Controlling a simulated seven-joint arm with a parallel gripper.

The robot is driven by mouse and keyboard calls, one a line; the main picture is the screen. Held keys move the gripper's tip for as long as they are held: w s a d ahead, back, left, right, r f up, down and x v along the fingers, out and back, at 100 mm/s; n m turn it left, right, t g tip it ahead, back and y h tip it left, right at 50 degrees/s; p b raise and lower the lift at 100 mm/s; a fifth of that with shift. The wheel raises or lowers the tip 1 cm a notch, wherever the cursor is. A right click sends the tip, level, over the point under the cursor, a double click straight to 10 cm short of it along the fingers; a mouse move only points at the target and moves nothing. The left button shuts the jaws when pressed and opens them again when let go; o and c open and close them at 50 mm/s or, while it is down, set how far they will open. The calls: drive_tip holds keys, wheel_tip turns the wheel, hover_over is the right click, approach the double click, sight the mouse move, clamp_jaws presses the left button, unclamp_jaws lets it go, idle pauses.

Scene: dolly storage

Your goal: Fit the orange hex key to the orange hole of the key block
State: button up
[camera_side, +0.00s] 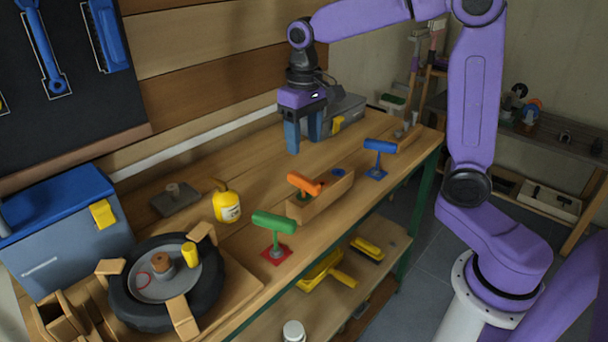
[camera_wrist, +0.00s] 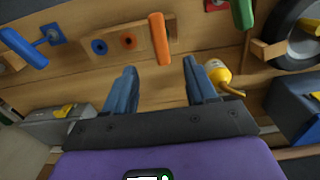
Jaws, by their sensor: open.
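The orange hex key (camera_side: 305,184) stands at the near end of the wooden key block (camera_side: 325,198), handle up, with green showing at its foot. It also shows in the wrist view (camera_wrist: 159,38), ahead of the space between my fingers. The orange-ringed hole (camera_wrist: 129,41) and blue-ringed hole (camera_wrist: 99,46) are uncovered in the wrist view. The handle hides whatever hole lies under it. My gripper (camera_side: 304,144) is open and empty, behind the block and above the bench, apart from the key; its fingers (camera_wrist: 158,72) point toward the block in the wrist view.
A blue key (camera_side: 380,146) stands on a blue base beyond the block. A green key (camera_side: 274,222) stands on a red base nearer. A yellow bottle (camera_side: 227,205), a wheel (camera_side: 160,312) and a blue toolbox (camera_side: 62,235) are left. A grey case (camera_side: 345,108) is behind my gripper.

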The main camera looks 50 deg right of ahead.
sight(304, 178)
wheel_tip(304, 178, down, 11)
drive_tip(key=shift+r, duration=0.1)
idle(0.3)
clamp_jaws()
